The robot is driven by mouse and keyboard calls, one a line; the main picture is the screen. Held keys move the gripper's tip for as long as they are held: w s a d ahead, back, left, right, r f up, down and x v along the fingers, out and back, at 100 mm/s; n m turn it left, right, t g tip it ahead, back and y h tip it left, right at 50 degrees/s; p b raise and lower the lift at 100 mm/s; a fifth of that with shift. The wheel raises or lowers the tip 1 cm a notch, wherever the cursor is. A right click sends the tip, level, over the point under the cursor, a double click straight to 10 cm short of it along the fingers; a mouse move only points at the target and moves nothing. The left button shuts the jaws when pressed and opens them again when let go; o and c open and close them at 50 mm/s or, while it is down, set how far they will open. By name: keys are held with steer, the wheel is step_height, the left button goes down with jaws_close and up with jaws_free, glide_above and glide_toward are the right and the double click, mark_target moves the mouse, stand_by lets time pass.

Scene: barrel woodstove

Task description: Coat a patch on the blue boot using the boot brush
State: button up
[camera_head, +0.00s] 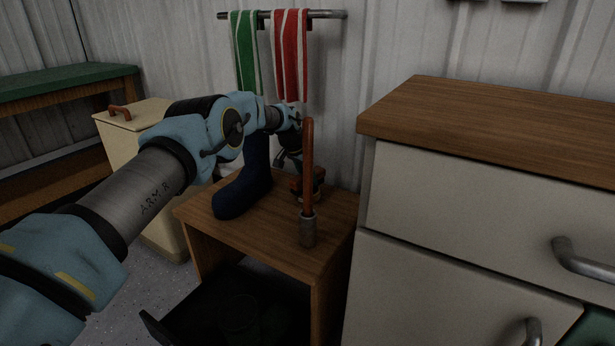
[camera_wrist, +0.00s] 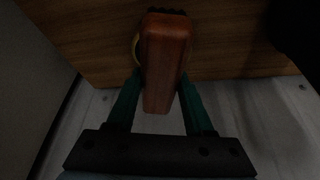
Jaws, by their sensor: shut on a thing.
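The dark blue boot (camera_head: 241,188) stands upright on a small wooden table, partly behind my arm. My gripper (camera_head: 296,170) is low over the table, right of the boot, pointing down. It is shut on the boot brush (camera_head: 307,184), a reddish-brown block. In the wrist view the brush (camera_wrist: 165,60) lies between my two green fingers (camera_wrist: 160,84), with dark bristles at its far end. A yellowish round rim (camera_wrist: 136,50) shows partly behind the brush; whether the bristles touch it is hidden. A dark shape at the wrist view's upper right may be the boot.
An upright brown stick with a grey base (camera_head: 308,230) stands at the table's (camera_head: 272,240) front right, close before my gripper. A wood-topped cabinet (camera_head: 480,120) is on the right. Green (camera_head: 244,50) and red (camera_head: 290,55) towels hang behind. A cream bin (camera_head: 130,120) stands left.

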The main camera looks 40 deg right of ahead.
steer(key=shift+f+b, duration=0.45)
steer(key=shift+f, duration=0.1)
stand_by(1.4)
steer(key=shift+r, duration=0.1)
steer(key=shift+r+p, duration=1.75)
steer(key=shift+r, duration=1.8)
